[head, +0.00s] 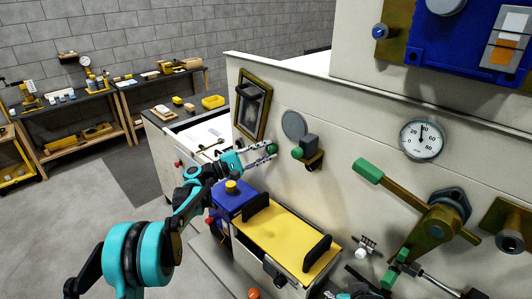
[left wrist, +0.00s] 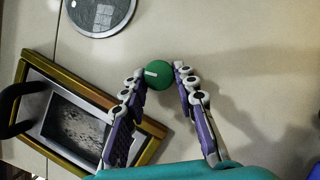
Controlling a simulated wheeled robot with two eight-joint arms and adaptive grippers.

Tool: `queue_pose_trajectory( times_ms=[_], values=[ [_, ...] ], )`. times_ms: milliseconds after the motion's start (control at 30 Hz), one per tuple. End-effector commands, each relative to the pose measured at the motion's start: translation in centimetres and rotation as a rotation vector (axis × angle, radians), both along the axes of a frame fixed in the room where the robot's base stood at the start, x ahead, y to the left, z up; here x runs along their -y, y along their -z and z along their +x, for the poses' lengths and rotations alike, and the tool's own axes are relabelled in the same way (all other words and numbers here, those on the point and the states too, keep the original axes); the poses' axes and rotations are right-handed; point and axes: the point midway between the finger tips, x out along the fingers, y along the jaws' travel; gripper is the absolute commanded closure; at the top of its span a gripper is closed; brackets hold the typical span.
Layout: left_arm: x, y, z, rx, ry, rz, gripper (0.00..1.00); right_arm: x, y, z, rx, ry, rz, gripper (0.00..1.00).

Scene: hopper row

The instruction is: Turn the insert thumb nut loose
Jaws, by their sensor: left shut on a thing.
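A round green knob with a white mark, which looks like the insert thumb nut (head: 271,149), is on the pale machine wall, below and right of the framed window. My left gripper (head: 265,153) reaches it from the left, with its fingers on either side of it. In the left wrist view the green nut (left wrist: 158,75) sits between the two fingertips of the left gripper (left wrist: 160,80), and the fingers are shut on it. What the nut is screwed onto is hidden behind it. Parts of my right arm seem to show at the bottom right, but its finger state is unclear.
The brass-framed window (head: 253,106) with a black handle and a grey disc (head: 294,125) are close above. A dark block on a brass bracket (head: 311,152) stands just right. Below is a yellow tray (head: 283,236) with black handles. A green-handled lever (head: 400,190) is farther right.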

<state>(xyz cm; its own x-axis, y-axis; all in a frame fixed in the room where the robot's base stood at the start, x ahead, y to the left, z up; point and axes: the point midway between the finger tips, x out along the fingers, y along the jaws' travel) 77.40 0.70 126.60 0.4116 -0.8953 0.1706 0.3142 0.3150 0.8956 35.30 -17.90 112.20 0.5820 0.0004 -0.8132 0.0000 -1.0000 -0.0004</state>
Motion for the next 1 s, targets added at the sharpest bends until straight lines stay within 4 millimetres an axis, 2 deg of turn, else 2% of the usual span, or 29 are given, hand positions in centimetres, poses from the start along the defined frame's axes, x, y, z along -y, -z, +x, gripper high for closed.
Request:
queue_pose_trajectory(
  times_ms=[333, 367, 400, 433, 767, 867, 1000],
  values=[
    [-0.1, 0.0, 0.0, -0.003, -0.001, -0.002, 1.0, 0.0, 0.0, 0.0, 0.0, 0.0, 0.0, 0.6],
    [0.0, 0.0, 0.0, -0.003, -0.001, -0.002, 0.67, 0.0, 0.0, 0.0, 0.0, 0.0, 0.0, 0.6],
    [0.0, 0.0, 0.0, -0.003, -0.001, -0.002, 0.56, 0.0, 0.0, 0.0, 0.0, 0.0, 0.0, 0.6],
    [0.0, 0.0, 0.0, -0.003, -0.001, -0.002, 0.51, 0.0, 0.0, 0.0, 0.0, 0.0, 0.0, 0.6],
    [-0.2, 0.1, -0.1, -0.002, 0.0, -0.001, 0.51, 0.0, 0.0, 0.0, 0.0, 0.0, 0.0, 0.6],
    [-1.0, 0.2, -0.4, -0.002, -0.001, -0.001, 0.51, 0.0, 0.0, 0.0, 0.0, 0.0, 0.0, 0.6],
    [-3.5, 0.7, -1.5, -0.002, -0.003, -0.002, 0.51, 0.0, 0.0, 0.0, 0.0, 0.0, 0.0, 0.6]
  ],
)
